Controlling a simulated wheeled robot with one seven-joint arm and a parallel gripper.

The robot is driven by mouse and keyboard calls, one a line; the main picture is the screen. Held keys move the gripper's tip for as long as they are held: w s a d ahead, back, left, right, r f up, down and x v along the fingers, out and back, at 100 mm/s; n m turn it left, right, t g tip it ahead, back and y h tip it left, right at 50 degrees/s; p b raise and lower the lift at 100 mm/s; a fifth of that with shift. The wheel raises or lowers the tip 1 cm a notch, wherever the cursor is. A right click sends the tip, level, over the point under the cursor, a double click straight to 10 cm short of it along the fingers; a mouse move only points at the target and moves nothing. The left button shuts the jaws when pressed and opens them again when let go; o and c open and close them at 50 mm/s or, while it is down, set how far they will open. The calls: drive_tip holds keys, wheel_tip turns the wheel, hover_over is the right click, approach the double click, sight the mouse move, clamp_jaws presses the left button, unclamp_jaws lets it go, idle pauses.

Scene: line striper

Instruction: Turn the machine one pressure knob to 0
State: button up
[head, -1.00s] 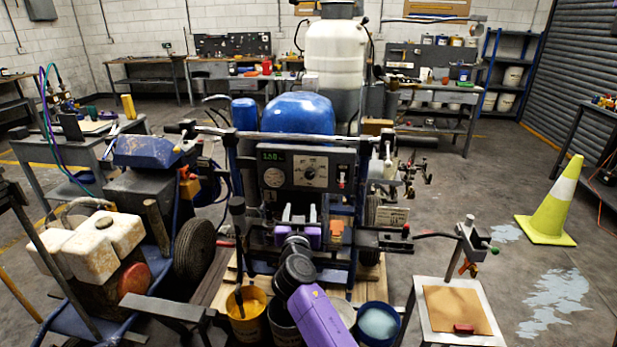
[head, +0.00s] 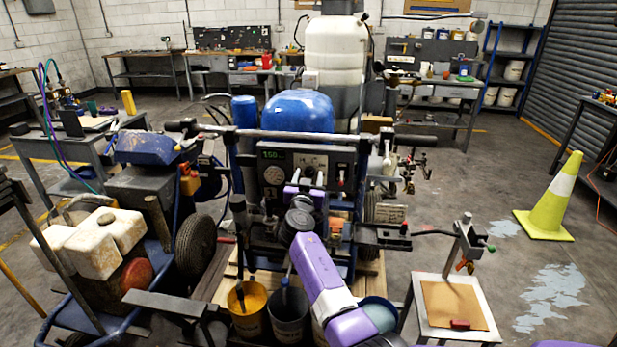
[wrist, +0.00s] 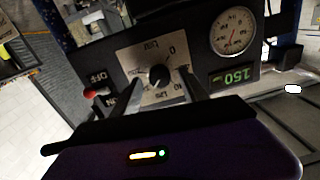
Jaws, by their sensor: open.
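The machine's dark control panel (head: 340,160) stands in the middle of the head view. My gripper (head: 305,187) is in front of it and covers the knob there. In the wrist view the black pressure knob (wrist: 158,76) sits on a pale dial plate (wrist: 135,57) with printed numbers, a 0 among them. My gripper (wrist: 160,82) is open, one finger on each side of the knob. I cannot tell whether either finger touches it or exactly where the knob points. The green display (wrist: 235,77) reads 150.
On the panel, a round gauge (wrist: 233,32) and a red-tipped ON/OFF switch (wrist: 92,92) flank the knob. A handlebar (head: 300,135) crosses above the panel. Buckets (head: 247,310) stand below my arm. An engine with white tanks (head: 95,240) is at left, a small table (head: 425,325) at right.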

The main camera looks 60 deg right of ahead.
clamp_jaws()
